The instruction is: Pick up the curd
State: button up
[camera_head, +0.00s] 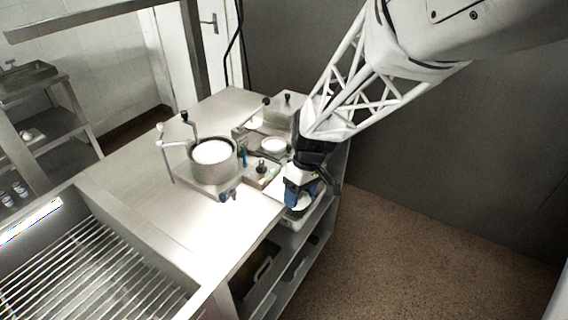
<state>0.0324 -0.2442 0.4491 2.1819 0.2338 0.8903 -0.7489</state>
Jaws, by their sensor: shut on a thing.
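My gripper (298,200), with blue parts at its fingers, points down at the right end of the steel counter. It is shut on a small white thing (305,200), mostly hidden by the fingers; it may be the curd. A pale shallow tray (293,222) shows just below the fingers at the counter edge. I cannot tell whether the held thing touches it. Other white contents, which may also be curd, fill a round steel pot (233,160) to the left of my gripper.
A white round dish (273,146) and a small device with a black knob (262,170) stand between pot and gripper. A steel box (283,110) stands behind. The counter's left part (125,170) is clear. A slatted rack (85,270) lies front left.

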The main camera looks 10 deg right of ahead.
jog(key=shift+s, duration=0.8)
jog(key=w+a+r, duration=0.4)
jog(key=w, duration=0.3)
jog(key=w+a+r, duration=0.3)
jog(key=w+a, duration=0.2)
jog(key=w, duration=0.2)
jog(key=s+a+v, duration=0.1)
jog(key=v, duration=0.6)
send_over(212, 152)
jog(key=shift+w+d+r, duration=0.15)
jog(key=shift+w+d, duration=0.05)
jog(key=shift+w, duration=0.05)
jog(key=shift+w+d+x, duration=0.15)
jog(key=shift+d+x, duration=0.1)
jog(key=shift+x, duration=1.2)
jog(key=shift+w+d+x, duration=0.15)
jog(key=shift+d+x, duration=0.1)
jog(key=shift+x, duration=1.15)
jog(key=shift+w+d+x, duration=0.15)
jog(key=shift+d+x, duration=0.1)
jog(key=shift+x, duration=1.2)
jog(key=shift+x, duration=0.8)
